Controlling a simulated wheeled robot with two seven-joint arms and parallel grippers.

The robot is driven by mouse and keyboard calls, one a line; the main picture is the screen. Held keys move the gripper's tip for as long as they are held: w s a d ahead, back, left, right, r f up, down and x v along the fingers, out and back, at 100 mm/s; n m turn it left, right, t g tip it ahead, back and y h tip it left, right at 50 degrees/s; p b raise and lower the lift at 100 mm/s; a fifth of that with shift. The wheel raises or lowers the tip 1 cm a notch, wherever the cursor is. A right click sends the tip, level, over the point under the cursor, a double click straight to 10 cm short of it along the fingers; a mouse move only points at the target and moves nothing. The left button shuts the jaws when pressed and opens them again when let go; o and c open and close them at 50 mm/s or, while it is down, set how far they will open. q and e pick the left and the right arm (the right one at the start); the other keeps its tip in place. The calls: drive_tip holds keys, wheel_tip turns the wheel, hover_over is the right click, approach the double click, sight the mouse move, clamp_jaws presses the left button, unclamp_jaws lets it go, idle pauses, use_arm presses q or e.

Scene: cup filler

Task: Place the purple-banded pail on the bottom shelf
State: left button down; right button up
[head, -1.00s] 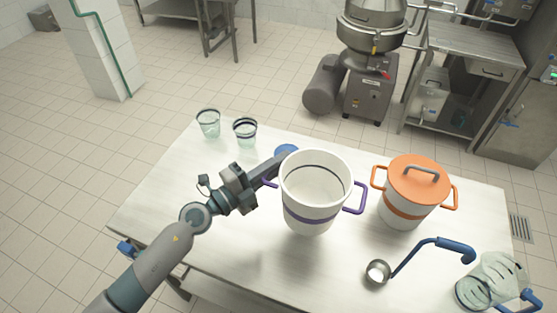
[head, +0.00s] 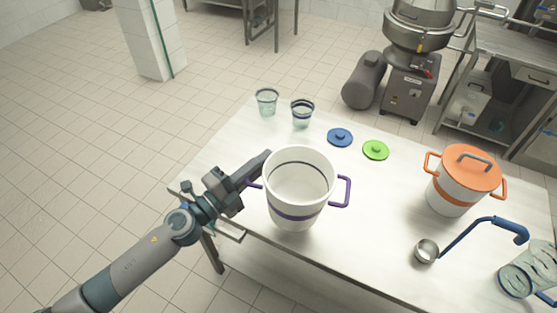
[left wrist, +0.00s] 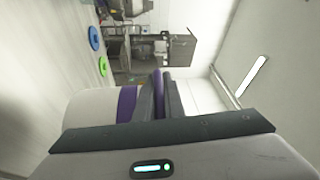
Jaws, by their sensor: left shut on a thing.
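The purple-banded pail (head: 297,190) is white, open-topped and upright, with purple side handles. In the head view it is above the front left part of the table; I cannot tell how high. My left gripper (head: 256,172) is shut on its left handle. In the left wrist view the purple handle shows between the fingers (left wrist: 160,94), with the white pail wall (left wrist: 90,108) to the left. My right gripper is not in view. I cannot tell a bottom shelf for certain; the space under the table is mostly hidden.
On the table (head: 375,215) stand an orange-lidded pot (head: 455,195), a ladle (head: 427,250), a glass jar (head: 525,272), two glasses (head: 267,102) (head: 302,115), a blue lid (head: 340,137) and a green lid (head: 376,150). Open tiled floor (head: 90,180) lies left of the table.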

use_arm(q)
drive_tip(key=s+a+r+n+t+y, duration=0.3)
drive_tip(key=s+a+n+t+y, duration=0.25)
drive_tip(key=s+a+y, duration=0.4)
wheel_tip(320, 180, down, 8)
drive_tip(key=s+a+n+y+b, duration=0.1)
drive_tip(key=a+n+y+b, duration=0.1)
drive_tip(key=b, duration=0.8)
drive_tip(key=shift+s+a+f+n+g+y, duration=0.25)
drive_tip(key=shift+a+n+g+y, duration=0.1)
drive_tip(key=shift+n+y, duration=0.3)
drive_tip(key=shift+s+d, duration=0.1)
